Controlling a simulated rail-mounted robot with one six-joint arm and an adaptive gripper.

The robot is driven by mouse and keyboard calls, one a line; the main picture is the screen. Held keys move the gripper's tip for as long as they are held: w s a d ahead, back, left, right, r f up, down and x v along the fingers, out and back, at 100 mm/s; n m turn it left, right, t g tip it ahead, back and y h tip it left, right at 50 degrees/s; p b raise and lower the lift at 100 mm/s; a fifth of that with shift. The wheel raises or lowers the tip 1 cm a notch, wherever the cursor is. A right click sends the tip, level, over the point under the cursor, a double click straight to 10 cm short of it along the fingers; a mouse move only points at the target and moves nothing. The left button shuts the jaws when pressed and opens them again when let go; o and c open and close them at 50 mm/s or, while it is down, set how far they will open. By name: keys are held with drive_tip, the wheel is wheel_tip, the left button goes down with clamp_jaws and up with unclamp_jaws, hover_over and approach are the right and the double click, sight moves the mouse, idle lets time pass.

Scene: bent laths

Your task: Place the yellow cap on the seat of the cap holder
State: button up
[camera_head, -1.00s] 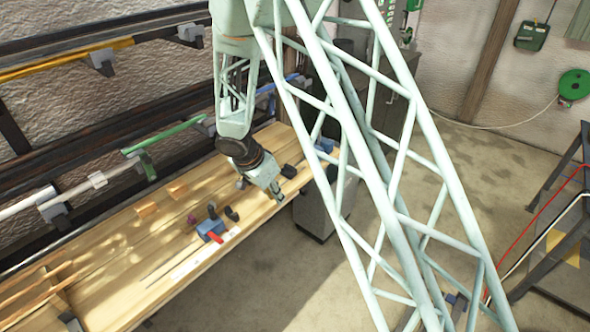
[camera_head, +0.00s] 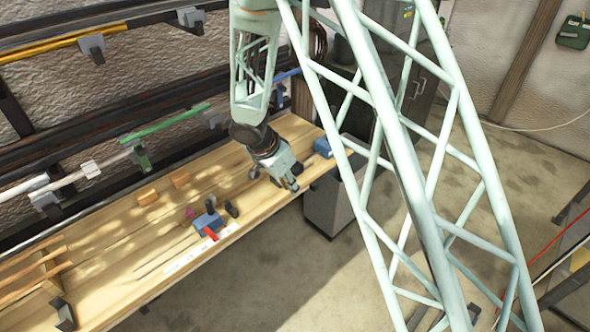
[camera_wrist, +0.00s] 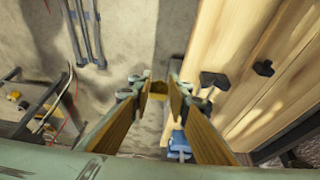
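My gripper (camera_head: 291,187) hangs just past the front edge of the bench, near its far right end. The wrist view shows its two fingers (camera_wrist: 159,84) closed in on a small dark-yellow piece, which looks like the yellow cap (camera_wrist: 158,88). In the head view the cap is too small or hidden to make out. I cannot pick out the cap holder for certain. Two small black fittings (camera_wrist: 213,80) (camera_wrist: 263,68) stand on the bench to the right of the fingers in the wrist view, apart from them.
The wooden bench (camera_head: 120,240) carries a blue block with a red handle (camera_head: 208,222), small wooden blocks (camera_head: 147,196) and a blue box (camera_head: 323,147) at its far end. A wall rack with rails (camera_head: 90,45) runs behind. Open floor (camera_head: 270,270) lies in front.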

drive_tip(key=p, duration=0.5)
approach(292, 170)
drive_tip(key=shift+w+d+f, duration=0.2)
drive_tip(key=shift+d+f, duration=0.5)
drive_tip(key=shift+f, duration=0.25)
drive_tip(key=shift+w, duration=0.15)
drive_tip(key=shift+w, duration=0.25)
drive_tip(key=shift+f+p, duration=0.75)
drive_tip(key=shift+f, duration=1)
drive_tip(key=shift+f+b, duration=0.35)
drive_tip(key=shift+b, duration=0.3)
drive_tip(key=o, duration=0.6)
drive_tip(key=shift+o, duration=0.2)
